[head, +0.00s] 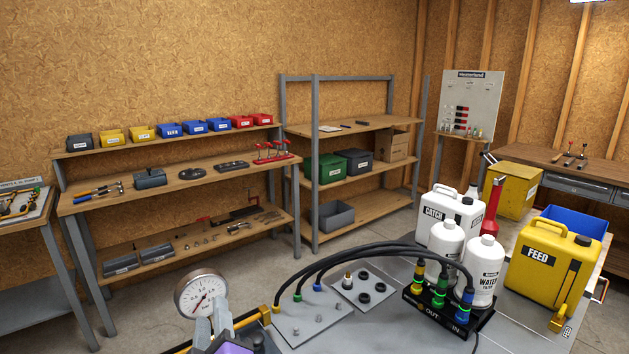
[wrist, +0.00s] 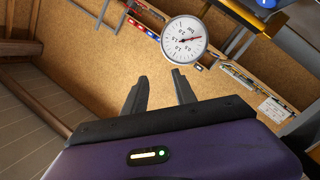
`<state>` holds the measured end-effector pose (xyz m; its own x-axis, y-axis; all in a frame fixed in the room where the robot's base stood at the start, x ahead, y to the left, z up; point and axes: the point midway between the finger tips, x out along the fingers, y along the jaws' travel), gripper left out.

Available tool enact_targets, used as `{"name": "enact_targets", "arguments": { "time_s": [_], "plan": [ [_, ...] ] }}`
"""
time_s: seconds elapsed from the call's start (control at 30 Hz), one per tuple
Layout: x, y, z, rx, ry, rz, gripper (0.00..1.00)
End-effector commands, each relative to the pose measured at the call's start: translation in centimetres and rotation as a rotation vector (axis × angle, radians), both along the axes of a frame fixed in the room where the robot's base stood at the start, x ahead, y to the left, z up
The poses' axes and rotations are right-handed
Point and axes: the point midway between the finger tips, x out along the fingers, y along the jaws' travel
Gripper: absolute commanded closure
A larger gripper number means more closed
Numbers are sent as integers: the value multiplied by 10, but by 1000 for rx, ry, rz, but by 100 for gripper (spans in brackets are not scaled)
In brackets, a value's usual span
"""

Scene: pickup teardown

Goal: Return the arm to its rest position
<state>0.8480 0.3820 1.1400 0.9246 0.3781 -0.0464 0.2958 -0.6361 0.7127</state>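My gripper (head: 212,320) shows low in the head view, left of the centre, with its purple body at the bottom edge. In the wrist view its two dark fingers (wrist: 158,78) stand apart with nothing between them. A round white pressure gauge (head: 202,294) with a red needle appears just behind the fingers in the head view. In the wrist view the gauge (wrist: 185,40) is beyond the fingertips, above the right finger. I cannot tell how far the fingers are from it. Most of my arm is out of view.
A grey bench holds a plate with black hoses (head: 375,250), a connector block (head: 447,310), white bottles (head: 484,270) and a yellow FEED can (head: 552,265) on the right. Shelves with coloured bins (head: 170,129) stand along the back wall. Bare floor lies between shelves and bench.

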Motion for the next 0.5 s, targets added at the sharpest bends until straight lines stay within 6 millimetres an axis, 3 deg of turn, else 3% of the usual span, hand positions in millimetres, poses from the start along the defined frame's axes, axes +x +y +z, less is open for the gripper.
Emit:
{"name": "enact_targets", "arguments": {
  "time_s": [0.03,0.27,0.5],
  "plan": [
    [-2,-23,-7,24,-25,3,67],
    [-34,-101,-29,174,-86,59,67],
    [-92,-179,-56,324,-60,103,67]
  ]
}}
